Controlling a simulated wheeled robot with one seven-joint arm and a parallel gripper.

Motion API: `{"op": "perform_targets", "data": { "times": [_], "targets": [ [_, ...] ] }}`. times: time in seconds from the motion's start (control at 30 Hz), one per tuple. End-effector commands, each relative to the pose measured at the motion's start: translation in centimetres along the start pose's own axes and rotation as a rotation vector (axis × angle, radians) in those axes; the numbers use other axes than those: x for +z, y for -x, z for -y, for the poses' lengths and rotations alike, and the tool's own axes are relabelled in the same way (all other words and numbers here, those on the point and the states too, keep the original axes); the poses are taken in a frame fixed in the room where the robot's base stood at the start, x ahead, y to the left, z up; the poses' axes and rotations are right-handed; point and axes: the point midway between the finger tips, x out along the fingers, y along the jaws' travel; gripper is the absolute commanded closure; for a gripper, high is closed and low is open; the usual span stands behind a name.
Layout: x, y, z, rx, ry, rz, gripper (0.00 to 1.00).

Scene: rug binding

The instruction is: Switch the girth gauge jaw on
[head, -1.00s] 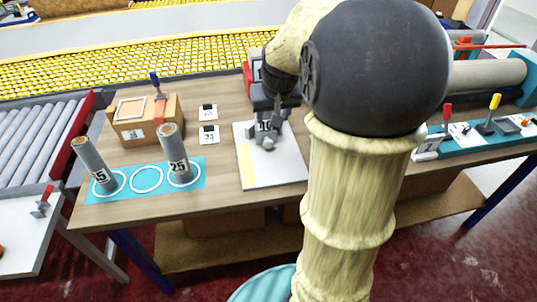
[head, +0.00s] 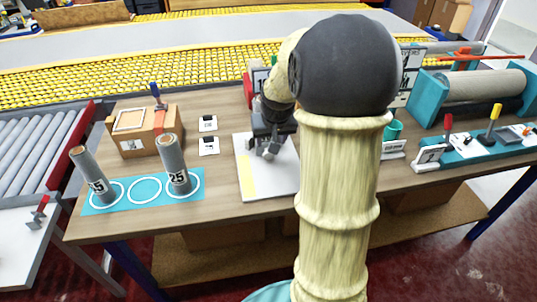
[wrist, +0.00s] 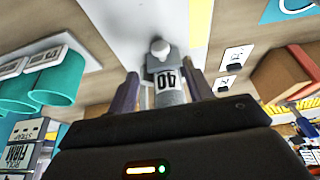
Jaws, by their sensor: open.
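My gripper (head: 268,153) is over the white board (head: 252,178) with the yellow strip, pointing down. In the wrist view its two fingers (wrist: 163,92) stand apart on either side of a grey piece (wrist: 167,82) with a white label reading 40 and a rounded pale end. I cannot tell whether the fingers touch it. Two grey cylinders, one marked 25 (head: 172,160) and one marked 15 (head: 90,172), stand tilted in the picture on a cyan mat (head: 120,206) with white rings; the middle ring is empty. No part is clearly recognisable as the girth gauge jaw.
A cardboard box (head: 140,135) with a blue-handled tool stands at the left back. Two small white cards (head: 208,146) lie beside the board. At right are a teal cup (head: 393,129) and a teal base with red (head: 447,123) and yellow (head: 495,112) levers. My arm hides the middle.

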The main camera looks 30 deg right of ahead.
Motion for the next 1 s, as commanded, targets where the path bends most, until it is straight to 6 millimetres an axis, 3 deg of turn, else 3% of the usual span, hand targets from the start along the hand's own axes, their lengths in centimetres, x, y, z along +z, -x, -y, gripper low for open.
{"op": "perform_targets", "data": {
  "times": [0.3,0.5,0.9,1.0],
  "targets": [
    [0.1,-5.9,0.2,-0.002,0.004,0.003,0.49],
    [0.1,-8.7,0.1,-0.001,0.003,0.001,0.49],
    [0.0,-9.5,0.1,0.000,0.002,-0.001,0.49],
    [0.0,-9.4,0.1,0.000,0.002,-0.001,0.69]
  ]
}}
